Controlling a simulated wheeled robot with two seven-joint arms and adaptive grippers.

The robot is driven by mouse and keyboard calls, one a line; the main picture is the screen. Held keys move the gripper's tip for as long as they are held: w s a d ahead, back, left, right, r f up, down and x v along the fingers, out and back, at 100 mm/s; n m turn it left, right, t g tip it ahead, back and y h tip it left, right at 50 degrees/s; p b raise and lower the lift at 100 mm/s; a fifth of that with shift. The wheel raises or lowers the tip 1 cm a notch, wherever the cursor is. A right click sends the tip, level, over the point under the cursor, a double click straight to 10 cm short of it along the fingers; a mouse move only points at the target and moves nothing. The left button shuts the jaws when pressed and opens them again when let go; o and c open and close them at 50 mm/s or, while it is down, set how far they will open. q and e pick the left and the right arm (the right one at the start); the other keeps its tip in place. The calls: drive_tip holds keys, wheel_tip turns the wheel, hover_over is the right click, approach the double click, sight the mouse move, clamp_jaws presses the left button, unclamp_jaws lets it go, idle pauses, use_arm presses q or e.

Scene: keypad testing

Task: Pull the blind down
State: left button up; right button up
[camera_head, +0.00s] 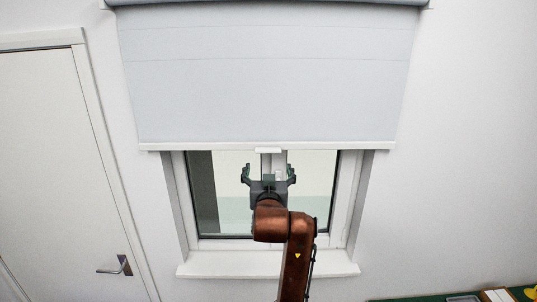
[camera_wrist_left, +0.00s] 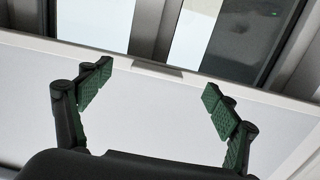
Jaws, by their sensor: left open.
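The pale grey blind (camera_head: 265,90) hangs over the upper part of the window, with a white bottom rail (camera_head: 200,146). A small white pull tab (camera_head: 268,150) sits at the middle of the rail. My left gripper (camera_head: 268,170) is open and empty, its fingers pointing up just below the tab in the head view. In the left wrist view the tab (camera_wrist_left: 157,68) appears between and slightly beyond the open fingertips of the gripper (camera_wrist_left: 157,84). I see no contact with the tab. My right gripper is not in view.
The window frame (camera_head: 347,200) and sill (camera_head: 267,263) lie behind and below my left arm. A white door (camera_head: 50,170) with a handle (camera_head: 122,267) is at the left. A green surface with items (camera_head: 460,298) shows at the bottom right. The right wall is bare.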

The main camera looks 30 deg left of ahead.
sight(268, 151)
use_arm(q)
drive_tip(key=shift+y, duration=0.3)
drive_tip(key=w+a+p, duration=0.1)
drive_tip(key=w+a+r+p, duration=0.1)
drive_tip(key=w, duration=0.1)
drive_tip(key=w+a+r, duration=0.1)
drive_tip(key=w, duration=0.1)
drive_tip(key=shift+w+a+r+p, duration=0.15)
drive_tip(key=shift+r+p, duration=0.1)
drive_tip(key=shift+p, duration=0.15)
drive_tip(key=shift+w+a+f, duration=0.1)
drive_tip(key=shift+w+a, duration=0.2)
drive_tip(key=shift+w, duration=0.3)
drive_tip(key=shift+c, duration=0.5)
